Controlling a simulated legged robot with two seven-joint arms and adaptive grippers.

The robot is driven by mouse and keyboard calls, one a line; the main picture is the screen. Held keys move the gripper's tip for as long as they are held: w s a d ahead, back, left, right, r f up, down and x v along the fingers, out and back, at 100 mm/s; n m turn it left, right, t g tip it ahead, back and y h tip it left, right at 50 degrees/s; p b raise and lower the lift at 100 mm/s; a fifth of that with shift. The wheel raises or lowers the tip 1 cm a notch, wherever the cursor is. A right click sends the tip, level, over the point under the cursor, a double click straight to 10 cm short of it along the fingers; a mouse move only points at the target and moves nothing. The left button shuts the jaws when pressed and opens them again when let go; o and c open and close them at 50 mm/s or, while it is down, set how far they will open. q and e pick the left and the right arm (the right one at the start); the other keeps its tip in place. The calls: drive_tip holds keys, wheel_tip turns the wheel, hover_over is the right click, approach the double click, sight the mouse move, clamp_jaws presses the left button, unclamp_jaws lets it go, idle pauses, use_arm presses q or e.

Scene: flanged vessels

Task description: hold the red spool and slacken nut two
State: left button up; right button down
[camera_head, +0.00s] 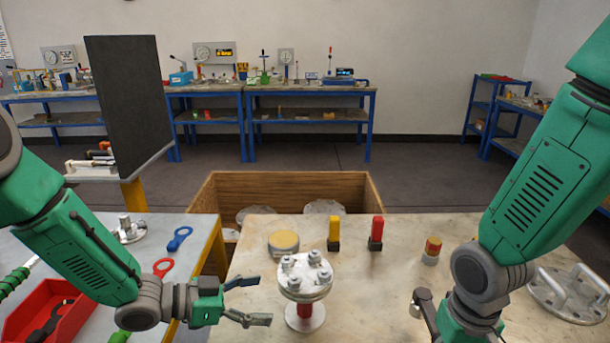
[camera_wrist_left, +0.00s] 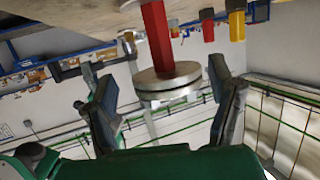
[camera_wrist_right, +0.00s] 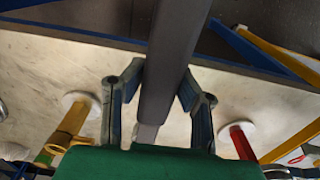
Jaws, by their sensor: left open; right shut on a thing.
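The red spool (camera_head: 304,310) stands upright on the bench, a red body between two round metal flanges. Its top flange carries several nuts (camera_head: 304,273); no mark shows which is nut two. My left gripper (camera_head: 264,300) is open and empty, just left of the spool, fingers pointing at it. In the left wrist view the spool's red body (camera_wrist_left: 157,38) and a flange (camera_wrist_left: 168,85) show upside down, between the spread fingers. My right gripper (camera_wrist_right: 163,78) is shut on a grey bar-like tool (camera_wrist_right: 172,55). In the head view its fingers are hidden; a metal part (camera_head: 422,303) shows beside its wrist.
Behind the spool stand a round yellow-topped part (camera_head: 284,242), a yellow post (camera_head: 334,234), a red post (camera_head: 376,233) and a red-yellow piece (camera_head: 432,250). A handled flange (camera_head: 570,292) lies right. A wooden crate (camera_head: 290,187) stands behind. A red tray (camera_head: 55,310) sits left.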

sight(300, 314)
use_arm(q)
drive_tip(key=b+x, duration=0.1)
drive_tip(key=x, duration=0.1)
drive_tip(key=b+x, duration=0.1)
drive_tip(key=x, duration=0.1)
drive_tip(key=b+x, duration=0.1)
drive_tip(key=x, duration=0.2)
drive_tip(key=shift+f, duration=0.3)
drive_tip(key=shift+b+x, duration=0.45)
drive_tip(key=shift+x, duration=0.6)
drive_tip(key=shift+r, duration=0.1)
drive_tip(key=c, duration=1.6)
drive_tip(key=shift+c, duration=0.2)
